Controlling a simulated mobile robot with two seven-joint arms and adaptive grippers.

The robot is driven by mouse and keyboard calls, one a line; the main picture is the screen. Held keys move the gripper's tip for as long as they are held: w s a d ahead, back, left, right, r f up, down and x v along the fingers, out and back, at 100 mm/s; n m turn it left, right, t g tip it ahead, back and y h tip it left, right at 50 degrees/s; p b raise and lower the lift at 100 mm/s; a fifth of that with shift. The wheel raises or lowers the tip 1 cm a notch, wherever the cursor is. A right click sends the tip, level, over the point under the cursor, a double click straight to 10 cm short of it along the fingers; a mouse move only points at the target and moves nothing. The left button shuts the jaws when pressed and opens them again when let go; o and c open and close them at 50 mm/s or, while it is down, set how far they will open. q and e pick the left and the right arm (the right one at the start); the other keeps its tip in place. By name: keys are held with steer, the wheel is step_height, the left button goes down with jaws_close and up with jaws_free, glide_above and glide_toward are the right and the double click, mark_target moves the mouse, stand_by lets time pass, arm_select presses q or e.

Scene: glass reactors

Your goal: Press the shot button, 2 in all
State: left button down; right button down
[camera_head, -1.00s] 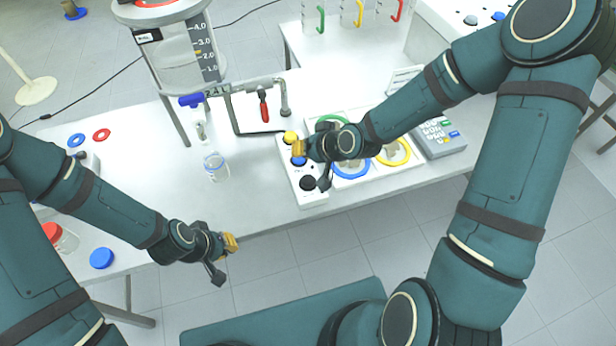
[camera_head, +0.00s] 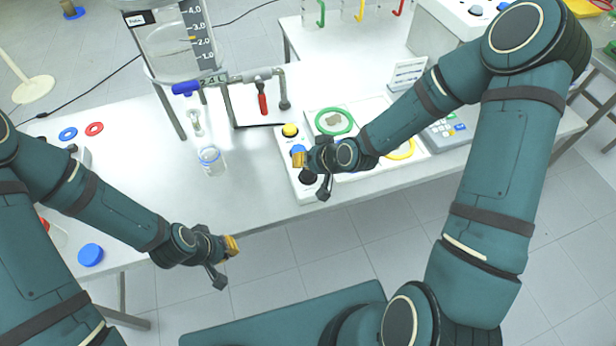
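A white button panel has a yellow button (camera_head: 290,130), a blue button (camera_head: 298,149) and a dark button (camera_head: 308,177) in a row from back to front. No label is readable, so I cannot tell which one is the shot button. My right gripper (camera_head: 299,160) is over the panel, its yellow tip just in front of the blue button and partly overlapping it in view. I cannot tell whether it touches the panel. My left gripper (camera_head: 231,246) hangs in front of the table edge, away from the panel. The finger gaps of both are too small to judge.
A green ring (camera_head: 334,121) and a yellow ring (camera_head: 400,150) lie to the right, near a keypad device (camera_head: 446,131).

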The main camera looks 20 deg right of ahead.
mark_target(304, 173)
steer(key=shift+f, duration=0.35)
steer(key=shift+f, duration=0.1)
stand_by(1.1)
steer(key=shift+f+b, duration=0.35)
steer(key=shift+b, duration=0.3)
steer(key=shift+f+b, duration=0.45)
stand_by(0.5)
steer(key=shift+r, duration=0.15)
steer(key=shift+r+p, duration=0.5)
steer(key=shift+r, duration=0.25)
steer(key=shift+r+p, duration=1.75)
steer(key=shift+r, duration=0.85)
